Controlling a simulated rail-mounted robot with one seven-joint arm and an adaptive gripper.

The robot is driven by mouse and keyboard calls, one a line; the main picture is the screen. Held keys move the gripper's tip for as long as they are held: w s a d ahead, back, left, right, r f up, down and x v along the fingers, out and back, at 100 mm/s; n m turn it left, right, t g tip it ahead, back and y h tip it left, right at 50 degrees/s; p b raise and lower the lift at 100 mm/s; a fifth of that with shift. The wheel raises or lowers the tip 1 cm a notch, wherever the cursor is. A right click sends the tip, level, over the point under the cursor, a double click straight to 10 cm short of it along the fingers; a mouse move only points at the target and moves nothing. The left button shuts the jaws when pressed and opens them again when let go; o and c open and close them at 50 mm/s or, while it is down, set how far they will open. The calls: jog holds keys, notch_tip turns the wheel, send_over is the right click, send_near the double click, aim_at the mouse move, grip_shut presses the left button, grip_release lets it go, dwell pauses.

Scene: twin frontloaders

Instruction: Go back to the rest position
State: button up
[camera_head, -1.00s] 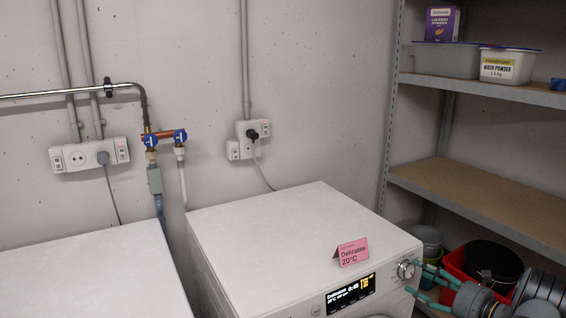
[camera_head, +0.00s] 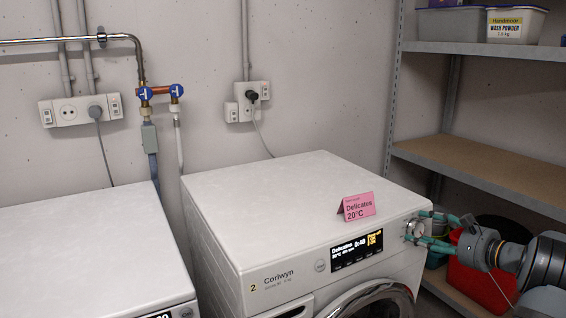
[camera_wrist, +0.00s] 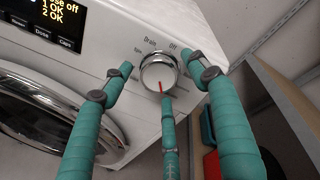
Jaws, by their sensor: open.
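My gripper (camera_head: 428,230) is open, with its teal fingers at the front right corner of the white Corlwyn washing machine (camera_head: 262,205). In the wrist view, my gripper (camera_wrist: 166,80) has one finger on each side of the silver program knob (camera_wrist: 159,72) and a third just below it. The side fingers look apart from the knob; I cannot tell whether the lower one touches. The knob's red mark points down in that view. The lit display (camera_head: 356,251) reads Delicates, 20°C. A pink Delicates 20°C card (camera_head: 357,207) stands on the machine's top.
Metal shelving (camera_head: 480,168) stands to the right, close behind my arm. A red container (camera_head: 476,283) and a dark bucket are low beneath it, partly hidden by my arm. A second white machine (camera_head: 80,250) is at left. The door ring (camera_wrist: 50,120) lies left below the knob.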

jog(key=n+b, duration=0.1)
jog(key=n, duration=0.4)
jog(key=shift+n+h, duration=0.3)
